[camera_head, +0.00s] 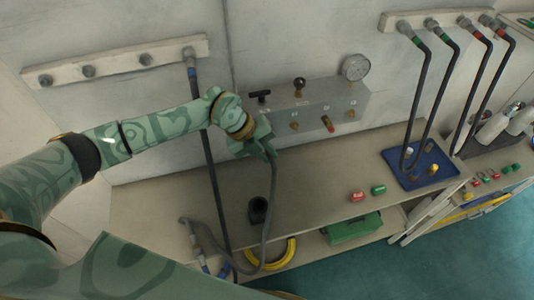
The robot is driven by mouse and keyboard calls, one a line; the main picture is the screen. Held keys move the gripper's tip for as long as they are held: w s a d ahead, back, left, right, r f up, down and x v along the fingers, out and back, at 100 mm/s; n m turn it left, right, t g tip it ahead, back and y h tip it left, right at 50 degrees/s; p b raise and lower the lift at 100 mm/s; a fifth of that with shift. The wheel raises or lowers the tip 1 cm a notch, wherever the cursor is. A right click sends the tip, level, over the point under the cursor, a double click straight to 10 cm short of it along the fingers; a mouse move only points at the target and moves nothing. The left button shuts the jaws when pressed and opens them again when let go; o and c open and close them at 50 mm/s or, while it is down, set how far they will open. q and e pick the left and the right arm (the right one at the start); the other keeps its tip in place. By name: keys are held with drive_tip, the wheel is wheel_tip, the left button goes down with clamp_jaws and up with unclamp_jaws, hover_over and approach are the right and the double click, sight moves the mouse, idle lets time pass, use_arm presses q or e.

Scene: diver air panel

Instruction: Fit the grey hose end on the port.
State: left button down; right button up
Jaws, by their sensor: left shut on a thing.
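My left gripper (268,150) is in front of the left part of the grey air panel (340,104). It is shut on the upper end of a grey hose (274,190), which hangs down past the bench's front edge. The hose end itself is mostly hidden by the fingers. The panel's front has several small fittings: a brass port (295,126) just right of my gripper, a red-marked one (328,124) and another brass one (351,114). The held end is apart from these, to their left. My right gripper is not in view.
A pressure gauge (355,67) and black knobs top the panel. A black holder (258,210), red cap (358,196) and green cap (378,190) sit on the bench (315,190). A blue tray (420,168) stands right. Dark hoses hang from wall rails (112,62).

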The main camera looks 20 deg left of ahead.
use_arm(q)
drive_tip(key=shift+w+a+r, duration=0.2)
drive_tip(key=shift+w+a, duration=0.05)
drive_tip(key=shift+w, duration=0.1)
idle(0.5)
drive_tip(key=c, duration=1.3)
unclamp_jaws()
drive_tip(key=shift+w+a+f, duration=0.1)
drive_tip(key=shift+f, duration=0.1)
